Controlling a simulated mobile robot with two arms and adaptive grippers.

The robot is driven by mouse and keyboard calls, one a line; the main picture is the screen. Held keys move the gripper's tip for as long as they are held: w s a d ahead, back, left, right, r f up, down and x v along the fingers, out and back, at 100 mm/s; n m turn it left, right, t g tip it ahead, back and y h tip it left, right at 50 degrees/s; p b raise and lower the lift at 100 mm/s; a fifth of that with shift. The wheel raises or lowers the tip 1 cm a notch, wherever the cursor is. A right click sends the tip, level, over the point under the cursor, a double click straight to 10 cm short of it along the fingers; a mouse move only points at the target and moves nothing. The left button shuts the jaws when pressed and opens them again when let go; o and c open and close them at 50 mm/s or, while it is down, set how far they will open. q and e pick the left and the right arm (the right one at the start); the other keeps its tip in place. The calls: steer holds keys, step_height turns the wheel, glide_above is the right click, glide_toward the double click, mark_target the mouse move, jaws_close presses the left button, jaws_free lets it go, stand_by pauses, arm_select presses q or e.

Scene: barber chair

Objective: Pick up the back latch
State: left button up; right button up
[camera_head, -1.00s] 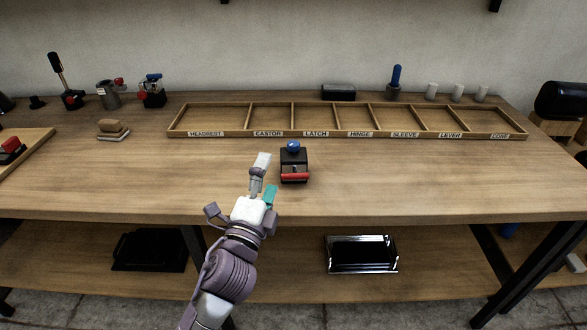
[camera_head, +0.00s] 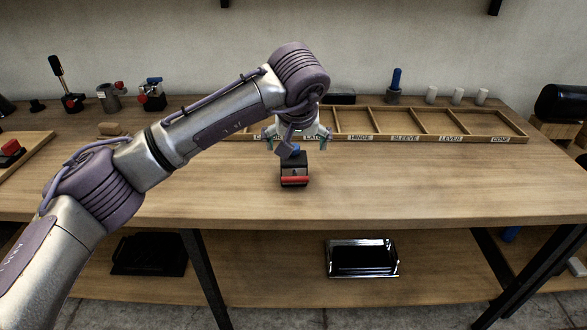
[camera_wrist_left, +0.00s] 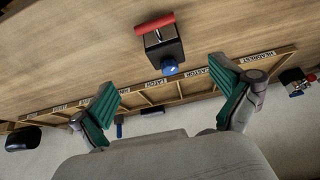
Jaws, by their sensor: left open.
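A black block with a red bar at its front and a blue knob on top, which I take for the back latch (camera_head: 294,172), stands on the workbench in front of the labelled tray. It also shows in the left wrist view (camera_wrist_left: 163,47), at the top middle. My left gripper (camera_head: 297,139) is open above and slightly behind it, pointing down, with nothing between its fingers. In the left wrist view, the spread teal finger pads (camera_wrist_left: 162,80) lie on either side of and below the block, apart from it. My right gripper is not in view.
A wooden tray (camera_head: 430,136) with labelled, empty-looking compartments lies behind the block, partly hidden by my arm. Small parts, such as a grey cup-like part (camera_head: 109,96), stand at the back left. Pegs (camera_head: 431,92) stand at the back right. The front right bench is clear.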

mark_target(294, 162)
arm_select(q)
steer(key=x, duration=0.8)
steer(key=shift+p, duration=0.35)
steer(key=shift+a+p+x, duration=0.15)
steer(key=shift+p+x, duration=0.1)
steer(key=shift+x, duration=1.15)
steer(key=shift+a+p+x, duration=0.1)
steer(key=shift+p+x, duration=0.15)
steer(key=shift+x, duration=1.1)
steer(key=shift+w+r, duration=0.2)
steer(key=c, duration=1.8)
steer(key=shift+r, duration=0.5)
steer(key=r, duration=0.2)
steer(key=d+r+b, duration=0.1)
steer(key=shift+s+r, duration=0.3)
steer(key=shift+r, duration=0.05)
steer(key=s+d+r+b, duration=0.1)
steer(key=s+d+r, duration=0.4)
steer(key=d, duration=0.4)
steer(key=shift+s+r, duration=0.25)
steer(key=shift+r, duration=0.35)
steer(key=shift+w, duration=0.1)
